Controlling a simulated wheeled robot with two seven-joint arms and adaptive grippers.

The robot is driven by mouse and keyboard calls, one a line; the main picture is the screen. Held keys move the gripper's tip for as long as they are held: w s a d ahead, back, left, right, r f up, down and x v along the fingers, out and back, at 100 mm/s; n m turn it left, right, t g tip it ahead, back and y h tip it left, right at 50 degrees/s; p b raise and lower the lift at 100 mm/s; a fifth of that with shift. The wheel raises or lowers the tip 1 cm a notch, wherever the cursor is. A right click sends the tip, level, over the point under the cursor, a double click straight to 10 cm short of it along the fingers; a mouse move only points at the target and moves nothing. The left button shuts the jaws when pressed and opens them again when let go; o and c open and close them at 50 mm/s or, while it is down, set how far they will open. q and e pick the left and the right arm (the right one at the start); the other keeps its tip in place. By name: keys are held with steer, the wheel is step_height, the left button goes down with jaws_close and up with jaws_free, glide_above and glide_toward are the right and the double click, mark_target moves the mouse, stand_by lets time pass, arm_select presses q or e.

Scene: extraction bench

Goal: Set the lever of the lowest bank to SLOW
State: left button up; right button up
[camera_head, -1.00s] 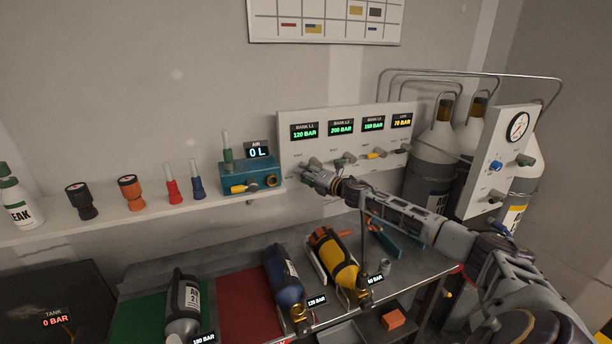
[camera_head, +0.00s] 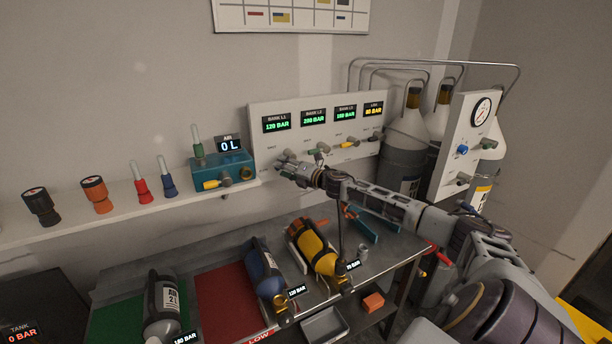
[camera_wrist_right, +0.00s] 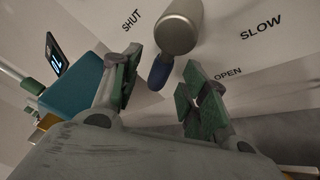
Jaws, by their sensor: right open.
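The white panel (camera_head: 258,125) carries displays for several banks. The Bank L1 display (camera_head: 276,123) reads 120 BAR, the lowest bank reading; Bank L2 (camera_head: 313,117) reads 200 BAR. My right gripper (camera_head: 284,164) is at the L1 lever below that display and largely hides it. In the right wrist view, the L1 lever's grey hub (camera_wrist_right: 178,28) and blue grip (camera_wrist_right: 159,74) show between the open fingers (camera_wrist_right: 160,88), with no clear grip on it. The grip points down-left in that view, away from the SLOW label (camera_wrist_right: 261,31). My left gripper is out of view.
A teal air box (camera_head: 222,172) with a yellow lever stands just left of the gripper. Other levers, including a yellow one (camera_head: 349,144), lie to its right. Below are a blue cylinder (camera_head: 262,267) and a yellow cylinder (camera_head: 317,248) on the bench.

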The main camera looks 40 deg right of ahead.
steer(key=s+d, duration=0.1)
steer(key=s, duration=0.8)
steer(key=shift+d, duration=0.4)
stand_by(1.4)
steer(key=shift+s+d+r, duration=0.1)
steer(key=shift+s+r, duration=0.05)
steer(key=shift+s, duration=0.05)
stand_by(0.6)
